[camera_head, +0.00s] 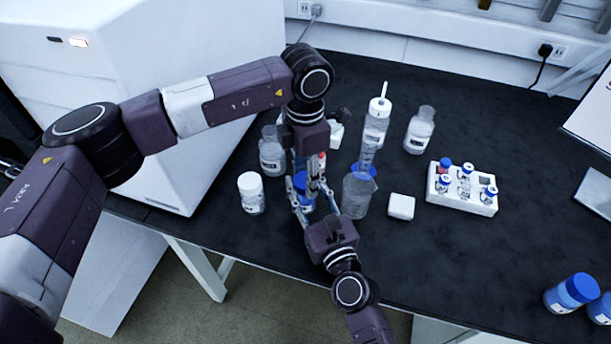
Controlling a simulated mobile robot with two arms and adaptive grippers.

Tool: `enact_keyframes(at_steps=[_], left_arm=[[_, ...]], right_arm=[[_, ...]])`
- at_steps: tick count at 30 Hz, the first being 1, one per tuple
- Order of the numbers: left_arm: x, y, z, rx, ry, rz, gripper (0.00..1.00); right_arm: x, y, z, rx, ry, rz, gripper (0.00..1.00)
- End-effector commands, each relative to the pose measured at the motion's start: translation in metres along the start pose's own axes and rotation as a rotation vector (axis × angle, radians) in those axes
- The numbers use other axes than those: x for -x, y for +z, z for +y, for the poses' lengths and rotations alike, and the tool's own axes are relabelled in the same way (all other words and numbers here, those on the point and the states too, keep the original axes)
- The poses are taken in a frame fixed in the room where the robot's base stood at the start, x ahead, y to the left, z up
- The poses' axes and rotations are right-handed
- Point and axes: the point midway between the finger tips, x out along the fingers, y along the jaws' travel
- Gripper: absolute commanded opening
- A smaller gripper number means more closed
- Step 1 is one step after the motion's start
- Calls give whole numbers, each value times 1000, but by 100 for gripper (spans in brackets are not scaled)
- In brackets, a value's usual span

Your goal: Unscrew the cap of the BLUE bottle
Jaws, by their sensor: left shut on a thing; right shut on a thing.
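A blue bottle (300,182) stands near the front edge of the black bench, with its blue top showing between my two grippers. Much of it is hidden by the fingers. My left gripper (304,170) reaches down from above, its fingers closed around the top of the bottle. My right gripper (309,197) comes from the front edge, with its fingers on either side of the bottle lower down. Both appear shut on the same bottle. Whether the cap has turned or lifted cannot be told.
A clear beaker (357,196) stands close to the right of the grippers, and a white-capped jar (250,191) to the left. A wash bottle (376,122), a clear bottle (420,132) and a vial rack (462,203) stand farther right. More blue-capped bottles (570,292) stand at lower right.

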Motion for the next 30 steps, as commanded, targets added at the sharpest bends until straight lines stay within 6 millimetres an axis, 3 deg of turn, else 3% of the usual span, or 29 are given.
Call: enact_keyframes(at_steps=[11,12,16,25,30], left_arm=[[1,-1,1,1,2,3,7],[1,-1,1,1,2,3,40],[1,-1,1,1,1,2,54],[2,0,0,1,1,1,54],[16,0,1,0,2,-1,54]], right_arm=[[0,-2,-2,2,-3,3,0],[0,-2,-2,2,-3,3,0],[0,-2,-2,2,-3,3,0],[0,-1,-1,2,-1,2,0],[0,-1,0,1,0,2,0]])
